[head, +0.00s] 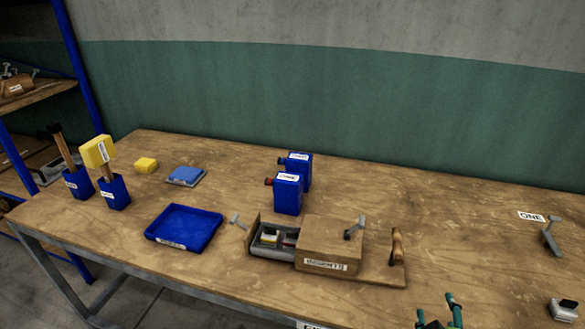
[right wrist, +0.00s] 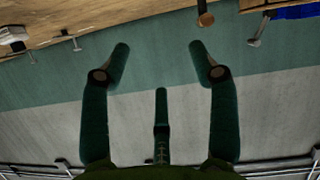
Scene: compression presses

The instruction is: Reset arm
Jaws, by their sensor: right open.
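My right gripper (head: 437,312) shows at the bottom edge of the head view, low and in front of the table's right half. In the right wrist view its green fingers (right wrist: 160,62) are spread apart with nothing between them. The wall lies behind them there, and the table shows upside down along the top. The rest of my right arm is out of the head view. My left gripper is in neither view.
A wooden press (head: 328,245) with a handle stands near the front middle of the table (head: 420,220). Two blue bottles (head: 288,193) stand behind it. A blue tray (head: 184,228) and holders (head: 115,193) are left. The table's right-centre is mostly clear.

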